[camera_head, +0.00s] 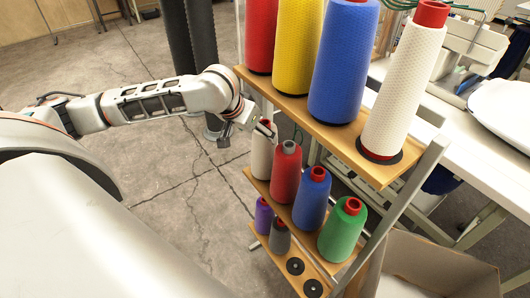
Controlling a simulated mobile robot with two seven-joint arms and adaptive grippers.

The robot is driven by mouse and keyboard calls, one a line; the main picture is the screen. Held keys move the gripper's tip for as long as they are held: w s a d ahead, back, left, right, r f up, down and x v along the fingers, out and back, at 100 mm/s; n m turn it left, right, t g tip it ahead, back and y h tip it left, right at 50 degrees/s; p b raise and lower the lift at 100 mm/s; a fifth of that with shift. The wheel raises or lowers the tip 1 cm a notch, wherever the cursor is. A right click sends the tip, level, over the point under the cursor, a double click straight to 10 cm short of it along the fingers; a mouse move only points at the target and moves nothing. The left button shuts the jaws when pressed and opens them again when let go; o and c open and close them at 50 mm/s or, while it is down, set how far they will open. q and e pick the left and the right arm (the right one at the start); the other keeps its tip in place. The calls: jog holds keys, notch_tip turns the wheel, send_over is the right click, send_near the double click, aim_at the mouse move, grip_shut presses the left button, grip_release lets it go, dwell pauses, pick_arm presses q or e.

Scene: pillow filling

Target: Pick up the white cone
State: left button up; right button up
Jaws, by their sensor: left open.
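A white cone (262,158) with a red top stands upright at the left end of the middle shelf (262,186). My left gripper (266,128) is at the top of this cone and partly covers it. Its jaws are open, but they look small and I cannot tell whether they touch the cone. A larger white cone (404,92) with a red top stands on a black base at the right end of the top shelf (335,135). My right gripper is not in view.
Red (285,175), blue (311,203) and green (342,232) cones share the middle shelf. Large red, yellow and blue cones (343,65) fill the top shelf above my gripper. A cardboard box (430,262) and a white table (470,160) stand right.

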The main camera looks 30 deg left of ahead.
pick_arm(q)
jog(key=shift+w, duration=0.6)
jog(key=w, duration=0.1)
jog(key=w+f, duration=0.1)
jog(key=w, duration=0.1)
jog(key=shift+d+f, duration=0.1)
jog(key=shift+f, duration=0.2)
jog(key=shift+w+f, duration=0.35)
jog(key=shift+f, duration=0.15)
grip_shut()
jog(key=shift+r, duration=0.1)
